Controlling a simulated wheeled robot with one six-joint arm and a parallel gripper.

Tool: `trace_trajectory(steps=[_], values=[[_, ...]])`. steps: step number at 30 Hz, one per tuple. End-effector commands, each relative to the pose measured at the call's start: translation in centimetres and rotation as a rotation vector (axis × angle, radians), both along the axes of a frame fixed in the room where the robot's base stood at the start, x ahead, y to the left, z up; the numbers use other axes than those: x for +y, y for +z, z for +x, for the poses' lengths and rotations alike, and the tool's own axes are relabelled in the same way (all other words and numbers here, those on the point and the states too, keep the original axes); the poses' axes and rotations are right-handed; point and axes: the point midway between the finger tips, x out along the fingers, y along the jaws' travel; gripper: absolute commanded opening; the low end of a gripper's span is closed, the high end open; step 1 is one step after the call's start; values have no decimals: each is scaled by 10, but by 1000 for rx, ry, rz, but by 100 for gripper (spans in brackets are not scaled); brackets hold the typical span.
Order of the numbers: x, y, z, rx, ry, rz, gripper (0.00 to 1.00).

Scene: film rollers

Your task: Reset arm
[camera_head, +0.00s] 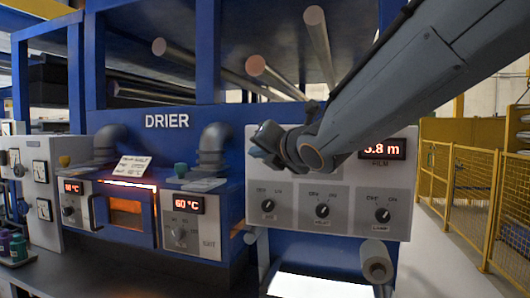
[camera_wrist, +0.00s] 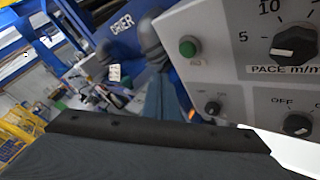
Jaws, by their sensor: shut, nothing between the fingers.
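My grey arm reaches in from the upper right in the head view and is bent at the wrist. My gripper (camera_head: 268,142) is at its end, in front of the upper left of a white control panel (camera_head: 338,215). It is small and dark there, and the wrist partly hides it. The gripper is shut with nothing held. In the wrist view a wide dark edge fills the bottom, and the fingertips cannot be made out. Beyond it are a green button (camera_wrist: 189,47) and a pace dial (camera_wrist: 295,43) on a white panel.
The blue drier (camera_head: 165,120) has an oven window (camera_head: 126,213) glowing orange, a 60 °C display (camera_head: 189,205) and grey elbow pipes. Rollers (camera_head: 318,45) hang above. A yellow fence (camera_head: 470,185) stands right, beside open floor.

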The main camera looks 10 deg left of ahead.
Motion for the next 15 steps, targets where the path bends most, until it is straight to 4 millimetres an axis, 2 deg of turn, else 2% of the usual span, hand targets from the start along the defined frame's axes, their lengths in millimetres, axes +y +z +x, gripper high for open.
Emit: trace_trajectory(steps=[11,14,15], values=[[-3,-3,2,15,-9,6,0],[-19,-21,8,95,-59,39,0],[-30,-34,12,152,-96,68,0]])
